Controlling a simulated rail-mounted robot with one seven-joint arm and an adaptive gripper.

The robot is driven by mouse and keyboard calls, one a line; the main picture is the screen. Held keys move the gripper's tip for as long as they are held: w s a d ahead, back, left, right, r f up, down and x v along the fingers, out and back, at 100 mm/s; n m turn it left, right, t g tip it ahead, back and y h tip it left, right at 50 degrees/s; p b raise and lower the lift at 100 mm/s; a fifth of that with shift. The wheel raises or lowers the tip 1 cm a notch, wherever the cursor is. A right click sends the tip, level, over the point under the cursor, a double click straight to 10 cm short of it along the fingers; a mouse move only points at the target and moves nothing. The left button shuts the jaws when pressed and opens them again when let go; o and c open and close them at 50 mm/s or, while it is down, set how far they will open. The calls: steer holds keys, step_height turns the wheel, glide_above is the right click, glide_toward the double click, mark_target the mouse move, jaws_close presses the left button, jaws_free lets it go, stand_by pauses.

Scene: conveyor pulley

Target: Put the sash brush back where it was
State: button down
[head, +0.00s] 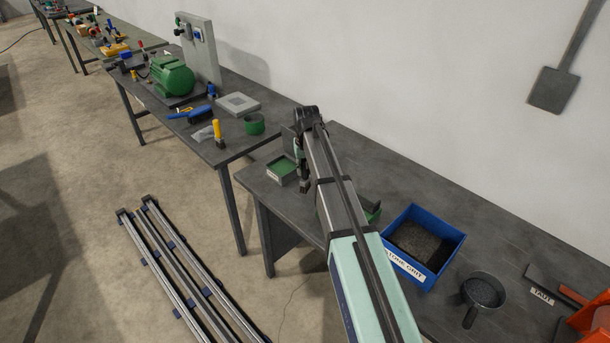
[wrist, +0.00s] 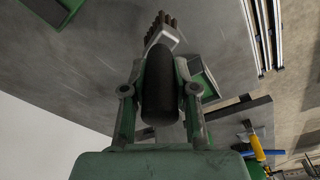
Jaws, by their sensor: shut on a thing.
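In the wrist view, the sash brush shows a dark rounded handle (wrist: 160,85) between the two fingers of my gripper (wrist: 160,100). Its pale metal ferrule and brown bristles (wrist: 160,28) point to the top of the picture. My gripper is shut on the handle. In the head view, my gripper (head: 303,180) hangs over the left end of the near bench, just right of a small green tray (head: 283,172). The brush cannot be made out there. The tray also shows beside the brush in the wrist view (wrist: 207,88).
Another green tray (head: 372,210) is partly hidden behind my arm. A blue stone grit bin (head: 436,282), a dark round pan (head: 484,291) and orange parts (head: 593,318) stand to the right. Rails (head: 185,270) lie on the floor.

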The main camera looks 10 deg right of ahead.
mark_target(305, 178)
steer(key=shift+f+p, duration=0.5)
steer(key=shift+f, duration=1.6)
steer(key=shift+f, duration=0.15)
steer(key=c, duration=0.9)
jaws_free()
steer(key=r+b, duration=0.1)
steer(key=r, duration=0.3)
steer(key=s+r+b, duration=0.1)
steer(key=r, duration=0.3)
steer(key=r+b, duration=0.1)
steer(key=r, duration=0.3)
steer(key=shift+s+r, duration=0.1)
steer(key=shift+s, duration=0.15)
